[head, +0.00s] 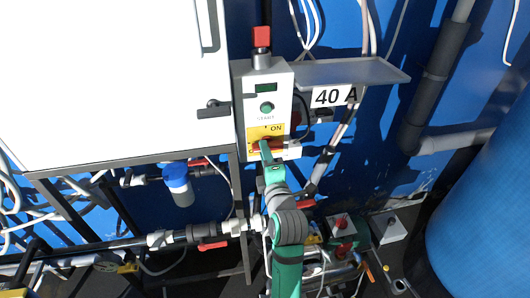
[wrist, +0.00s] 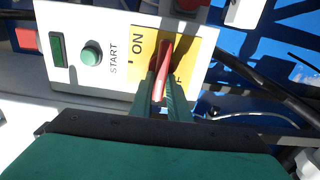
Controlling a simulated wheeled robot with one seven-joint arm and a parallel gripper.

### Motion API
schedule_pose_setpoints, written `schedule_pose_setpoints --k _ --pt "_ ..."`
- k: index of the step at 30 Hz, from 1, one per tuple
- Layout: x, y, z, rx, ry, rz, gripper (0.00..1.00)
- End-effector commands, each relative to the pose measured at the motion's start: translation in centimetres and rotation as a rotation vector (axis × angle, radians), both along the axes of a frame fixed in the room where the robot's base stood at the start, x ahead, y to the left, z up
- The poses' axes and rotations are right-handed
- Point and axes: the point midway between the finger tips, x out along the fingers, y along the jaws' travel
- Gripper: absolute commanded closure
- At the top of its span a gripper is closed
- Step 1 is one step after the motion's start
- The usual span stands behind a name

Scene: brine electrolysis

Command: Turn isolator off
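The isolator is a red rotary handle (wrist: 167,52) on a yellow plate (wrist: 143,43) marked ON, with part of a second label, probably OFF, showing beside my fingers. The handle lies across the plate, between the two labels. In the head view the yellow plate (head: 272,130) is on the lower part of a white control box (head: 254,84). My gripper (wrist: 161,90) has its green fingers on either side of the handle and appears closed on it. In the head view my gripper (head: 265,152) reaches up to the plate from below and hides part of the handle.
A green START button (wrist: 91,53) and a dark display (wrist: 57,49) are on the box. A white cabinet (head: 105,80) stands at left. Pipes run below.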

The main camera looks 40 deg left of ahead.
Motion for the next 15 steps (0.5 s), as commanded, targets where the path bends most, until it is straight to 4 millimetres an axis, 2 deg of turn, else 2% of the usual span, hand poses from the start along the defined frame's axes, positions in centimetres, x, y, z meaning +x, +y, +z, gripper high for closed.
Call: schedule_pose_setpoints --k 1,2,11,15 --pt "0.0 0.0 -0.1 -0.001 0.002 0.0 0.72" --pt "0.0 0.0 -0.1 0.0 0.001 0.0 0.67" --pt "0.0 -0.1 0.0 0.001 0.001 -0.001 0.67" --pt "-0.6 -1.0 -0.1 0.002 0.004 -0.003 0.67"
